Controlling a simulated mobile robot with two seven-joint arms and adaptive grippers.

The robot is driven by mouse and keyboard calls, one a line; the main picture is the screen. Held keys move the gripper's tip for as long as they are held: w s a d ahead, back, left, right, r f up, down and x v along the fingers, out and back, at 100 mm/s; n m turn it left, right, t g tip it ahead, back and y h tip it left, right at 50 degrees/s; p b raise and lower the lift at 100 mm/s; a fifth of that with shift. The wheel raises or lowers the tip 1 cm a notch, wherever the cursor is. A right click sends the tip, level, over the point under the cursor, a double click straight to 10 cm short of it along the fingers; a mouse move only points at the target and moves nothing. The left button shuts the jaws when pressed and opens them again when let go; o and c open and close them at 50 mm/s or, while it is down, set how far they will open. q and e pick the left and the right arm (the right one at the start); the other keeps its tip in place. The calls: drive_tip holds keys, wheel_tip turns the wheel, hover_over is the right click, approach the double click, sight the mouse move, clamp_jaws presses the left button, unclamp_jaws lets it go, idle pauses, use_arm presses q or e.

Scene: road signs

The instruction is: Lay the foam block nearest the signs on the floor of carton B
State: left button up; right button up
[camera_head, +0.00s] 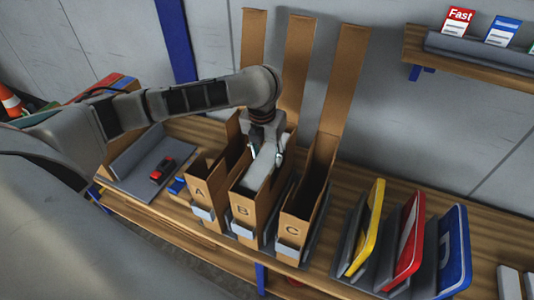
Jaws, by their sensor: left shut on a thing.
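Carton B (243,209) stands between carton A (200,190) and carton C (293,228), with its top open and its tall flap up behind. My left gripper (267,150) points down into the opening of carton B. It is shut on a pale grey foam block (262,168), which is tilted and partly inside the carton. The block's lower end is hidden by the carton wall, so I cannot tell whether it touches the floor. My right gripper is not in view.
Yellow (372,225), red (411,235) and blue (455,250) signs stand in a rack right of carton C. More pale foam blocks (509,283) lie at the lower right edge. A red stapler-like thing (162,169) lies on a grey tray at left.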

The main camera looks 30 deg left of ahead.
use_arm(q)
drive_tip(key=shift+f, duration=0.5)
idle(0.4)
drive_tip(key=o, duration=0.8)
drive_tip(key=r, duration=0.4)
drive_tip(key=s+r, duration=0.1)
drive_tip(key=r, duration=0.3)
drive_tip(key=s+r, duration=0.1)
drive_tip(key=r, duration=0.3)
